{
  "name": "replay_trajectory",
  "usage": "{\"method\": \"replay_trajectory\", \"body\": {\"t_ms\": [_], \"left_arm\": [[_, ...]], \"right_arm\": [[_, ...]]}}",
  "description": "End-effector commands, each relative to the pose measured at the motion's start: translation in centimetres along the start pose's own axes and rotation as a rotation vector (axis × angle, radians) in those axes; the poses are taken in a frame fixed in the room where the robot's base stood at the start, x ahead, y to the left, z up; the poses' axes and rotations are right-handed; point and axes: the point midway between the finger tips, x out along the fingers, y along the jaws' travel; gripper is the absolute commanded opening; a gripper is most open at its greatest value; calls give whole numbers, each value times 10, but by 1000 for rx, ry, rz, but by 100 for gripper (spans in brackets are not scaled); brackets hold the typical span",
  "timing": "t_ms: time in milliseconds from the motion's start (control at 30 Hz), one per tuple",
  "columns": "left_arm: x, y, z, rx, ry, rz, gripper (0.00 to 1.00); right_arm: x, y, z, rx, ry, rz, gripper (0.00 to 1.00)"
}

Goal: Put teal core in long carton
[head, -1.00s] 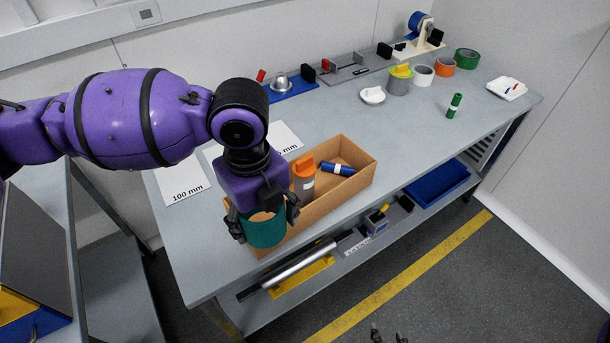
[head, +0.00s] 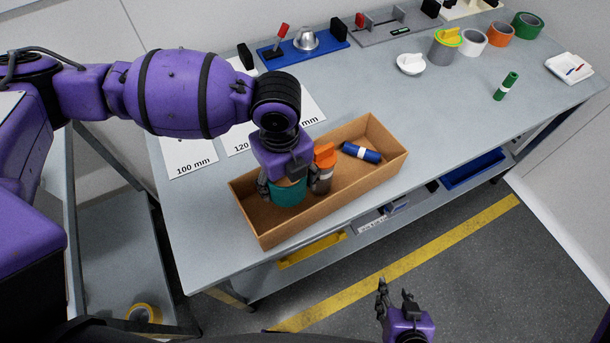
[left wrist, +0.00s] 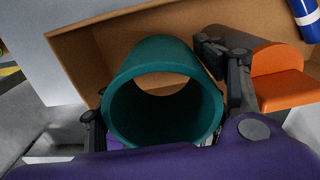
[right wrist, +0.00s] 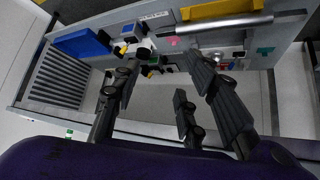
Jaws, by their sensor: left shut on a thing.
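The teal core (head: 288,192) is a hollow cylinder held in my left gripper (head: 288,187). In the left wrist view the teal core (left wrist: 165,95) sits between the two fingers, its open end facing the camera. The long carton (head: 262,224) is a brown open box on the bench. The core is within the carton's left part; I cannot tell whether it touches the floor. An orange-topped grey cylinder (head: 323,170) and a blue roll with a white band (head: 361,152) are in the carton to the right. My right gripper (head: 396,292) is open and empty, away from the bench.
Paper sheets marked in mm (head: 190,158) lie behind the carton. A green roll (head: 506,86), a white dish (head: 411,64) and several tape rolls stand at the back right. The bench between them and the carton is clear. A lower shelf holds a blue tray (head: 473,170).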

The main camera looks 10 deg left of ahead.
Motion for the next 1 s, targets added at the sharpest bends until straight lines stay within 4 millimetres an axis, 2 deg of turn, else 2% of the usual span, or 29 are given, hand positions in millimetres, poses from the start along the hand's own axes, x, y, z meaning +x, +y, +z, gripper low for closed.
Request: {"method": "replay_trajectory", "body": {"t_ms": [33, 100, 367, 600, 1000], "left_arm": [[11, 1, -1, -1, 4, 2, 36], [21, 0, -1, -1, 3, 1, 36], [40, 0, -1, -2, 2, 0, 36], [74, 0, -1, -1, 1, 1, 36], [79, 0, -1, -1, 2, 0, 36]], "right_arm": [[1, 0, -2, -1, 4, 0, 39], [2, 0, -6, -2, 11, 0, 39], [6, -2, -15, -1, 27, -3, 39], [7, -2, -11, 4, 23, -1, 39], [3, -1, -4, 8, 12, 3, 39]]}}
